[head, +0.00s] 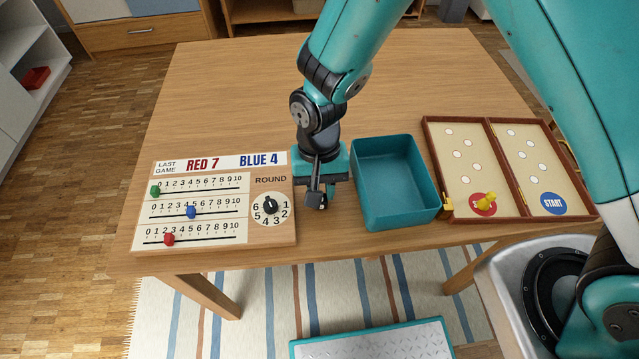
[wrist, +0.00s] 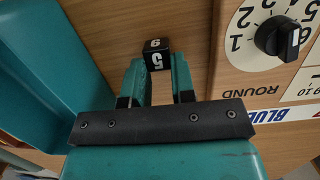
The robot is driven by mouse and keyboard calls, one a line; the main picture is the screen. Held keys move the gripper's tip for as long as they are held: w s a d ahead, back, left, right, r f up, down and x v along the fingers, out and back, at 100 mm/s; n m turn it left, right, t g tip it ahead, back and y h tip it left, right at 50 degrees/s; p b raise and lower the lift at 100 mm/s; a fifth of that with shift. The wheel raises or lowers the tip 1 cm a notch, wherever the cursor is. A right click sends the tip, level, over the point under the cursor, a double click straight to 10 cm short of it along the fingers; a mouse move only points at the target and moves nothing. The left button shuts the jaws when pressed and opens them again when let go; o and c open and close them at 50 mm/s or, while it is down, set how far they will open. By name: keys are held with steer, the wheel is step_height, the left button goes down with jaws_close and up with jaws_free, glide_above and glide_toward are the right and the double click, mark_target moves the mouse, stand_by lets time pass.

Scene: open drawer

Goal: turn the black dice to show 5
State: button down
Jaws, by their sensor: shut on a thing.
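The black dice (wrist: 157,56) is at the fingertips of my gripper (wrist: 157,72) in the wrist view. The gripper is shut on it, one finger on each side. A white 5 shows on the face toward the wrist camera. Another face beyond it carries a 6 or 9; I cannot tell which. In the head view my gripper (head: 318,198) points down near the front of the table, between the score board and the teal tray. There the dice is too small and dark to make out clearly. I cannot tell whether the dice touches the table.
The score board (head: 285,232) with its round dial (head: 269,207) lies just left of my gripper. The teal tray (head: 398,143) stands close on the right and looks empty. A folding game board (head: 490,127) with a yellow pawn (head: 487,200) lies further right. The table's back is clear.

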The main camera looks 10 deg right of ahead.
steer(key=shift+f, duration=0.3)
steer(key=c, duration=0.9)
jaws_free()
steer(key=shift+o, duration=0.2)
steer(key=w+r, duration=0.3)
steer(key=r, duration=1.4)
steer(key=shift+w, duration=0.2)
